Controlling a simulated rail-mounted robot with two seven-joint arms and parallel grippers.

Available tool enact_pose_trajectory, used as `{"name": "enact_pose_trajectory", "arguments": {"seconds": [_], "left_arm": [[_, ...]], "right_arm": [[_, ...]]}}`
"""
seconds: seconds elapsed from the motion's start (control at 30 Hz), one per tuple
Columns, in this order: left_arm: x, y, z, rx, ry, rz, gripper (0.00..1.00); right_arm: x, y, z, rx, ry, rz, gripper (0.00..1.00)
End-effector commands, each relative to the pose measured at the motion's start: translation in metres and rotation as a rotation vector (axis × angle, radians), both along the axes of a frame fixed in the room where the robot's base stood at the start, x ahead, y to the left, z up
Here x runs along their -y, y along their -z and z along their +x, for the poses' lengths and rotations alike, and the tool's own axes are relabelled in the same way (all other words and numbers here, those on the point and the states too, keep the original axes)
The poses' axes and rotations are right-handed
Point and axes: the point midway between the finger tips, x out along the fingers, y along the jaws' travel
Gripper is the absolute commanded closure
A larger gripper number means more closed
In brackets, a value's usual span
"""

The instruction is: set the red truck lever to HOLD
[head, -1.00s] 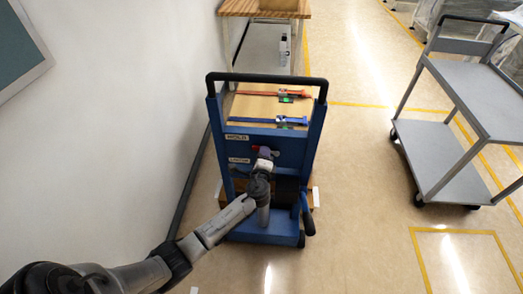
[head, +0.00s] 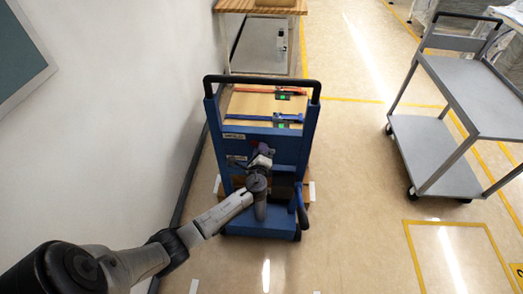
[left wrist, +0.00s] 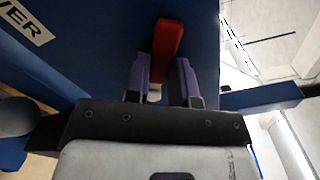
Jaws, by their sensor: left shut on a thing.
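The red lever (left wrist: 167,42) shows in the left wrist view, standing out from the blue panel of the truck. The blue truck (head: 262,218) stands in the middle of the head view, with a black push handle on top. My left gripper (left wrist: 161,88) is shut on the red lever, its purple fingers on either side of the lever's lower part. In the head view my left gripper (head: 264,151) is at the truck's near panel and hides the lever. A white label ending in "VER" is partly visible in the wrist view; the head view's labels are too small to read clearly. My right gripper is out of view.
A flat tan load with a red strap (head: 262,90) and a blue strap (head: 252,116) lies behind the panel. A white wall (head: 130,110) runs close on the left. A grey cart (head: 470,95) stands at right. The floor between cart and truck is clear.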

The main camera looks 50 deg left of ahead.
Motion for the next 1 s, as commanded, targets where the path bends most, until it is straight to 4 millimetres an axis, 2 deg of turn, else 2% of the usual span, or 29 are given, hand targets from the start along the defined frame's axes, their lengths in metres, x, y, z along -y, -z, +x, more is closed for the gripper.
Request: {"name": "enact_pose_trajectory", "arguments": {"seconds": [0.03,0.07,0.3,0.67,1.0], "left_arm": [[0.000,-0.001,0.000,-0.003,0.001,0.009,1.00],[0.000,-0.001,0.000,-0.003,0.001,0.009,0.75],[0.000,-0.001,0.000,-0.001,0.001,0.006,0.52],[0.005,-0.001,-0.005,-0.002,0.001,0.002,0.51],[0.047,-0.001,-0.049,-0.003,0.003,0.002,0.51]], "right_arm": [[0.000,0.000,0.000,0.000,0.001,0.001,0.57],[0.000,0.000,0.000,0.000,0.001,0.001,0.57],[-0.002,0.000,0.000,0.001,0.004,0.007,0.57],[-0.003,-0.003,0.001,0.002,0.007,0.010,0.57],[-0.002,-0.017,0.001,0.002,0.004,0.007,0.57]]}}
